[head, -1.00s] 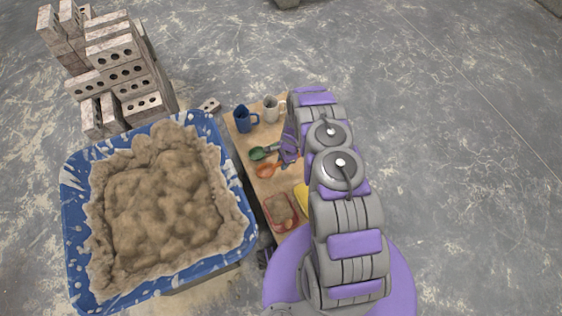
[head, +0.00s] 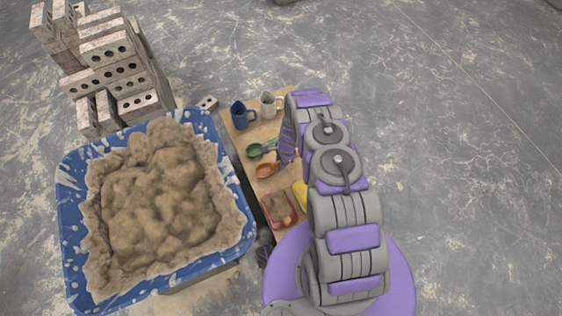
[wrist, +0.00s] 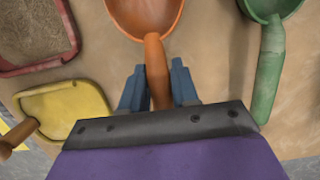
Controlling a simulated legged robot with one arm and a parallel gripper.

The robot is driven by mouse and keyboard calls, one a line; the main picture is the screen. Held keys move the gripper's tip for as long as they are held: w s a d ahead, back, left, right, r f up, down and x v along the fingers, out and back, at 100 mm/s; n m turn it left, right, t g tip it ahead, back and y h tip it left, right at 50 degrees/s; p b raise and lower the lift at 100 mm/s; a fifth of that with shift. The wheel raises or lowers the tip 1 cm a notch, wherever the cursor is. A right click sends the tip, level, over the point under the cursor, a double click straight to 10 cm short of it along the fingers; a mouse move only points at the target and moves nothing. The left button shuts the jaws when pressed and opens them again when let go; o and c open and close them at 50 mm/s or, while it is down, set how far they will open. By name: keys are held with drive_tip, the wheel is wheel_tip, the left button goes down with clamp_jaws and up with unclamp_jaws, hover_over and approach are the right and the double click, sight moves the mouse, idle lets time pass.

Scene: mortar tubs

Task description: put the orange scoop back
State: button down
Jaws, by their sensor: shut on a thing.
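The orange scoop (wrist: 150,50) is at the top middle of the wrist view, its bowl pointing away from me. My gripper (wrist: 158,88) has its two blue fingers on either side of the scoop's handle and is shut on it. In the head view the orange scoop (head: 266,171) shows on or just above the wooden board (head: 264,133); I cannot tell whether it touches. My gripper's purple housing (head: 289,142) is right of the scoops there, and its fingertips are hard to make out.
The green scoop (head: 260,149) lies beside the orange one. A blue mug (head: 240,116) and a white mug (head: 267,107) stand at the board's far end. A red tray (head: 270,222) and a yellow thing (head: 300,196) are nearer. The blue mortar tub (head: 69,220) stands left; bricks (head: 110,70) are stacked behind.

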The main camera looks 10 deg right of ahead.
drive_tip(key=shift+a, duration=0.3)
drive_tip(key=shift+d+f, duration=0.15)
drive_tip(key=shift+f, duration=0.35)
drive_tip(key=c, duration=0.8)
unclamp_jaws()
drive_tip(key=p+v, duration=0.4)
drive_tip(key=v, duration=1.3)
drive_tip(key=shift+r, duration=0.1)
